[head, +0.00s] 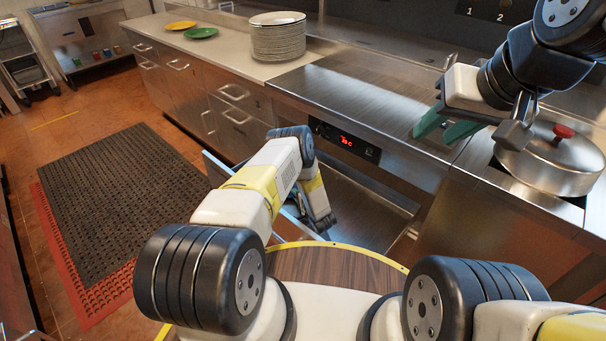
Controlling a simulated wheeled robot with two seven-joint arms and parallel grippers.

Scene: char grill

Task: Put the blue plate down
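No blue plate can be made out in the head view. My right gripper (445,127) is over the steel counter at the right, left of the lidded pot. Its two teal fingers look spread apart, with nothing visible between them. My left gripper (318,222) hangs low in front of the counter, below the red display. Its fingers are mostly hidden by its own arm, so I cannot tell whether it holds anything.
A green plate (201,33) and a yellow plate (181,25) lie on the back left counter, beside a stack of white plates (278,38). A steel pot (550,165) with a red knob stands at right. The steel top (365,95) is bare. Dark mat (115,190) covers the floor.

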